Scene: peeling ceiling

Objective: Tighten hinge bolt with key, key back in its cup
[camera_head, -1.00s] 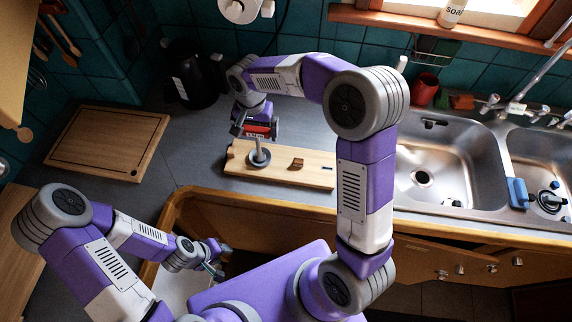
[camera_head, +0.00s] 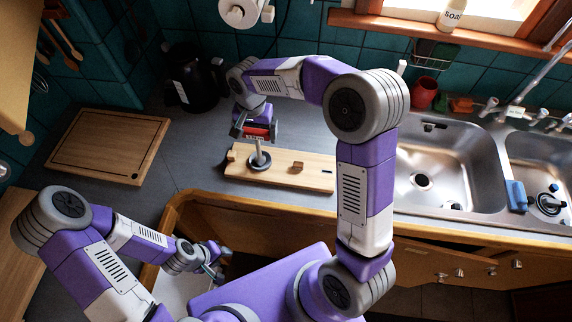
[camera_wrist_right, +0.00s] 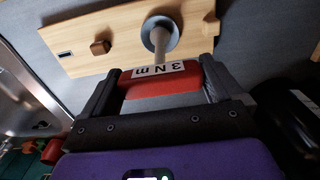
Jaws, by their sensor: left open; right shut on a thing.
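My right gripper (camera_head: 258,128) is shut on the red handle of the key (camera_wrist_right: 162,84), which carries a white label reading "3 N m". The key's grey shaft points down to a dark grey round cup (camera_head: 259,161) on a wooden board; the cup also shows in the right wrist view (camera_wrist_right: 175,28). I cannot tell whether the shaft's tip rests inside the cup or just above it. My left gripper (camera_head: 218,266) is open and empty, low in front of the counter beside the open cabinet. I cannot make out the hinge bolt.
The wooden board (camera_head: 315,177) also bears a small brown block (camera_head: 297,168). A cutting board (camera_head: 108,147) lies left, a black kettle (camera_head: 192,80) stands behind, and the sink (camera_head: 450,170) is right. An open cabinet door (camera_head: 440,264) is in front of the counter.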

